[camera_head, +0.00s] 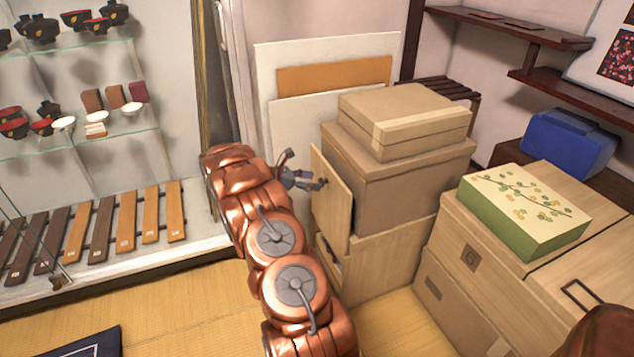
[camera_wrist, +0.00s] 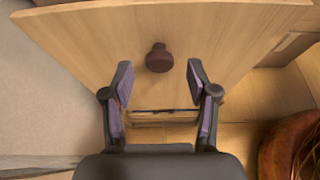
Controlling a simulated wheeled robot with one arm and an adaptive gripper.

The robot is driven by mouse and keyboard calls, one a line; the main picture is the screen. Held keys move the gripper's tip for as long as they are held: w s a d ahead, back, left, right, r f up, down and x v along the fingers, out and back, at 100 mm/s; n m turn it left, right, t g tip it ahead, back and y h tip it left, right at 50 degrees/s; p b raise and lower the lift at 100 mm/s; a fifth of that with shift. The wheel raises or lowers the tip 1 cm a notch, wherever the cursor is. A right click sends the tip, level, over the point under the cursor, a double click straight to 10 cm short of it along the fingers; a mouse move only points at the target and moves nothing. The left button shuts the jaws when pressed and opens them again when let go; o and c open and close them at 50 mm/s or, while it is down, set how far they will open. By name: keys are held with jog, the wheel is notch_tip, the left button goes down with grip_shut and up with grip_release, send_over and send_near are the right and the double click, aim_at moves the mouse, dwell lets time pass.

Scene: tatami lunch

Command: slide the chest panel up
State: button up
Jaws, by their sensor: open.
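The chest panel (camera_head: 331,198) is a light wooden board at the left front of the wooden chest (camera_head: 385,262). In the head view it stands up past the chest's top, with a dark gap low beneath it. The panel (camera_wrist: 225,35) fills the upper part of the wrist view and bears a dark round knob (camera_wrist: 159,57). My gripper (camera_head: 306,170) is beside the panel's face. In the wrist view my gripper (camera_wrist: 160,70) is open, with one finger on each side of the knob and apart from it. Contents behind the panel are mostly hidden.
Cardboard boxes (camera_head: 400,160) stand on the chest. Wooden boxes (camera_head: 470,265) with a green patterned box (camera_head: 523,212) on top stand at right. Glass shelves with bowls (camera_head: 45,32) are at left.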

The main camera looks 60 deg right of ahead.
jog(key=v, duration=0.9)
jog(key=shift+a, duration=0.1)
jog(key=s+a+r+m+t+y, duration=0.1)
jog(key=s+a+r+m+y, duration=0.3)
jog(key=a, duration=0.7)
jog(key=s+a+r+m+t+y, duration=0.1)
jog(key=s+a+r+m, duration=0.1)
jog(key=s+a+r, duration=0.7)
jog(key=s+a+f+m+t+y, duration=0.1)
jog(key=s+a+m+y, duration=0.1)
jog(key=s+a, duration=0.55)
jog(key=s+a+f+m+t+y, duration=0.15)
jog(key=s+a, duration=0.35)
jog(key=a, duration=0.6)
jog(key=s+a+m+y, duration=0.25)
jog(key=s+a, duration=0.35)
jog(key=a, duration=0.3)
notch_tip(320, 180, up, 26)
jog(key=t+p, duration=0.1)
jog(key=p, duration=2.3)
jog(key=shift+s+n+p, duration=0.35)
jog(key=shift+n, duration=0.05)
